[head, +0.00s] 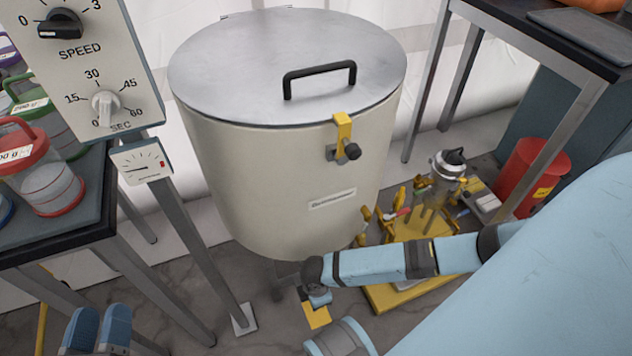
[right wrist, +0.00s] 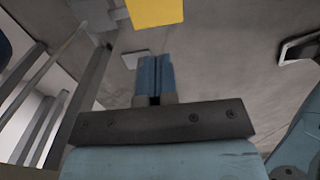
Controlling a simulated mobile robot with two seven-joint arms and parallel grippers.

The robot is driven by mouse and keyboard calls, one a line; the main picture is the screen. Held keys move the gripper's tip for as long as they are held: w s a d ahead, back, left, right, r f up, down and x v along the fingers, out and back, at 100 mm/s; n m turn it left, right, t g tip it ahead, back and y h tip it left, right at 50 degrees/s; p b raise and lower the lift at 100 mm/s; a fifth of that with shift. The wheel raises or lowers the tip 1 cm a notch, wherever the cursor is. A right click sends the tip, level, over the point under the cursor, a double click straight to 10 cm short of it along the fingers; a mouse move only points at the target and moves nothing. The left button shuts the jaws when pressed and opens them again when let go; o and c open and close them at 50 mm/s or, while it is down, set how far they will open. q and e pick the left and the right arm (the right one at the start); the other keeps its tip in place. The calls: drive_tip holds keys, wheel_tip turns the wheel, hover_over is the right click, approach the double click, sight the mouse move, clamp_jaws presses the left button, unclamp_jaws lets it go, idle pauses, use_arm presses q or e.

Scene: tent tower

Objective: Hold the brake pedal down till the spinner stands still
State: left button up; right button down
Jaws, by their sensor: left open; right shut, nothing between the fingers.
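The spinner (head: 290,170) is a large cream drum with a shut metal lid (head: 250,60) and a yellow latch (head: 342,130) on its front. Whether it turns inside cannot be seen. The yellow brake pedal (head: 316,316) is low under the drum, partly covered by my right gripper (head: 319,299). In the right wrist view the yellow pedal plate (right wrist: 157,12) lies beyond my shut, empty right fingers (right wrist: 155,62), with a gap in the picture. Contact cannot be told. My left gripper (head: 100,328) is open and empty at the lower left, away from the pedal.
A control panel (head: 95,75) with speed and seconds dials stands at left, with a small gauge (head: 141,161) below. A table (head: 60,235) holds lidded jars. A yellow tool stand (head: 420,225) and red bin (head: 530,175) are right of the drum.

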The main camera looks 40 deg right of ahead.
drive_tip(key=b, duration=0.4)
hover_over(316, 312)
drive_tip(key=f, duration=0.7)
drive_tip(key=shift+s+a+f, duration=0.25)
drive_tip(key=shift+s+f, duration=0.05)
drive_tip(key=shift+f, duration=0.05)
wheel_tip(316, 312, down, 4)
drive_tip(key=shift+f+b, duration=0.1)
drive_tip(key=shift+b, duration=1.15)
use_arm(q)
drive_tip(key=shift+w+a+f+m+g+b, duration=0.15)
drive_tip(key=shift+w+f+m, duration=0.3)
drive_tip(key=shift+f, duration=0.45)
drive_tip(key=shift+w+a+f+m+g+b, duration=0.1)
drive_tip(key=shift+w+f+m+g, duration=0.15)
drive_tip(key=shift+f+m, duration=0.5)
drive_tip(key=shift+w+a+f+m+g+b, duration=0.1)
drive_tip(key=shift+w+f+m+g, duration=0.15)
drive_tip(key=shift+f, duration=0.8)
use_arm(e)
drive_tip(key=shift+f, duration=0.6)
